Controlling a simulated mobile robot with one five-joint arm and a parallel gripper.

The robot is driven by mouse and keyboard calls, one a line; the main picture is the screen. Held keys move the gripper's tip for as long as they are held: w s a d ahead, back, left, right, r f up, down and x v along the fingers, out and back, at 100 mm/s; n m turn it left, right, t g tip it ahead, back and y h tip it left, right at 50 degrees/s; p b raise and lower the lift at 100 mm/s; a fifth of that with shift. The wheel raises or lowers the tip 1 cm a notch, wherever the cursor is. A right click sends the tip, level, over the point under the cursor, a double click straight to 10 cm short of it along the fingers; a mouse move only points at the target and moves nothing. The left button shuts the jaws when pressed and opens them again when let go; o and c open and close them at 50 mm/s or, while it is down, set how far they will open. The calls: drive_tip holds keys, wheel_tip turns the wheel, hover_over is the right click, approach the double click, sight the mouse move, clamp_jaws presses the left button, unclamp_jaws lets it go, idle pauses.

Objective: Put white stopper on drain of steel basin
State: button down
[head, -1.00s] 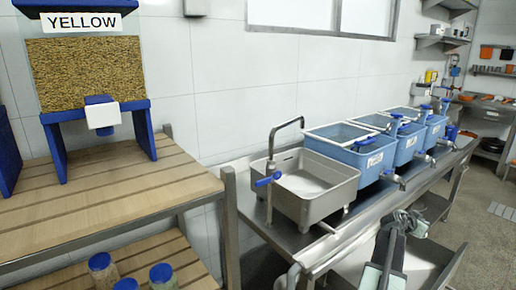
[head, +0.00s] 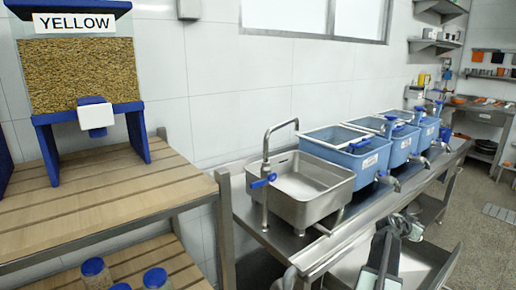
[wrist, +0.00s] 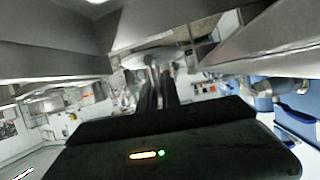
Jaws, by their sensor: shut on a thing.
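The steel basin (head: 320,207) stands on the steel bench in the head view, with its tap and blue handle at its left. Its drain cannot be made out. My gripper (head: 408,226) is low at the right in the head view, below the front edge of the bench and apart from the basin. Its dark fingers (wrist: 155,85) show in the wrist view, shut on a small pale thing that seems to be the white stopper; it is mostly hidden and blurred.
Several blue tubs (head: 362,160) with taps stand right of the basin. The steel bench (head: 335,240) has its front edge between my gripper and the basin. A wooden rack (head: 120,195) with a grain dispenser (head: 85,75) marked YELLOW is at left.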

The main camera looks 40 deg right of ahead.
wheel_tip(320, 180, up, 20)
drive_tip(key=p, duration=1.9)
drive_tip(key=shift+r, duration=0.15)
drive_tip(key=shift+s, duration=0.1)
